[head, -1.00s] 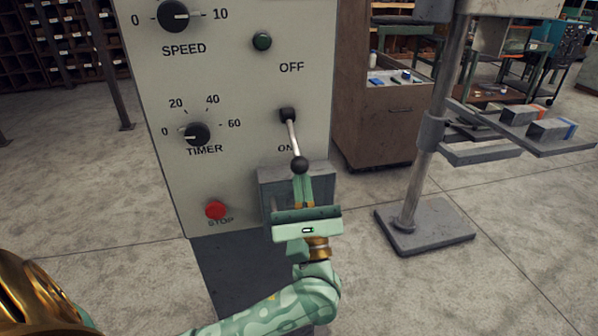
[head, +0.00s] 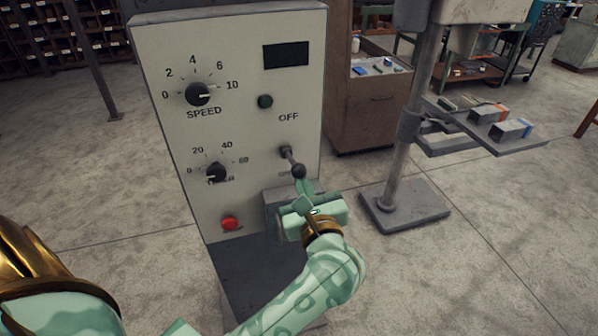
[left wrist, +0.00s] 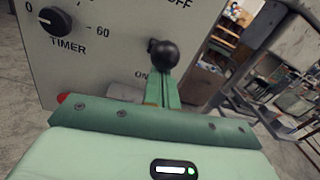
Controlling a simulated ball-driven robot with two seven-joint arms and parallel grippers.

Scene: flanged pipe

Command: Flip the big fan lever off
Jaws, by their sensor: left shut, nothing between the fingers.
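The lever (head: 293,162) stands out from the grey control panel (head: 250,110), below the OFF label, its black ball knob tilted down toward the ON label. My left gripper (head: 304,186) is shut and empty, its fingertips just below the knob in the head view. In the left wrist view the knob (left wrist: 165,55) sits right at the tips of the shut fingers (left wrist: 163,82); whether they touch it I cannot tell. The lever's shaft is mostly hidden behind the knob there. My right gripper is not in view.
A grey post on a base plate (head: 405,207) stands to the right.

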